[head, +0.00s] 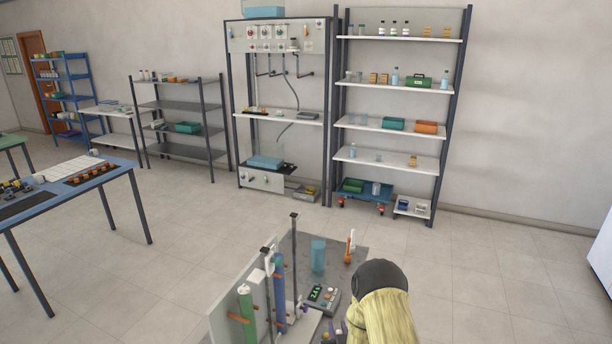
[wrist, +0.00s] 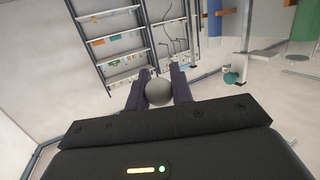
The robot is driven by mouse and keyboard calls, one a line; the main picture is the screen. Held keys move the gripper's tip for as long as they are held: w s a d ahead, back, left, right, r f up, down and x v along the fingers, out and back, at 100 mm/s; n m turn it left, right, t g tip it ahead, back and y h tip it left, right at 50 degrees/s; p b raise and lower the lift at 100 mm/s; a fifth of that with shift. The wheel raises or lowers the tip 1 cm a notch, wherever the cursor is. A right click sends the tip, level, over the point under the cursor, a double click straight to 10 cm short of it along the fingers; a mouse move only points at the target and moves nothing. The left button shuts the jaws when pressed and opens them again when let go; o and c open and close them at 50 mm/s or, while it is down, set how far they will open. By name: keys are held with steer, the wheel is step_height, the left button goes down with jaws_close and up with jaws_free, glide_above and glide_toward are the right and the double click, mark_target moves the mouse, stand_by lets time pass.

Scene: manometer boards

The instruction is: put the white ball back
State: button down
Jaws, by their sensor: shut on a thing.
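The white ball (wrist: 158,92), looking pale grey in this light, sits between the two dark fingers of my gripper (wrist: 159,84) in the wrist view. The fingers are shut on it, one at each side. I cannot make out the ball or the fingertips in the head view, where my yellow and black arm stands at the bottom. The manometer board (head: 231,300) is left of my arm, with a green column (head: 247,312) and a blue column (head: 280,285). I cannot tell which place on it is the ball's.
A blue cup (head: 318,256), an orange and white item (head: 349,246) and a small display device (head: 322,295) stand on the grey top by the board. Tall shelves (head: 400,83) line the back wall. A blue table (head: 115,170) is at left. The floor between is clear.

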steer(key=s+d+f+m+h, duration=0.1)
steer(key=s+d+f, duration=0.1)
steer(key=d, duration=0.4)
steer(key=shift+d+f+b, duration=0.2)
steer(key=shift+f+b, duration=0.1)
steer(key=shift+f, duration=0.55)
steer(key=shift+s, duration=0.1)
steer(key=s, duration=0.1)
steer(key=s+r, duration=0.1)
steer(key=s, duration=0.1)
steer(key=s+r, duration=0.1)
steer(key=shift+s+r, duration=0.1)
steer(key=shift+s, duration=0.05)
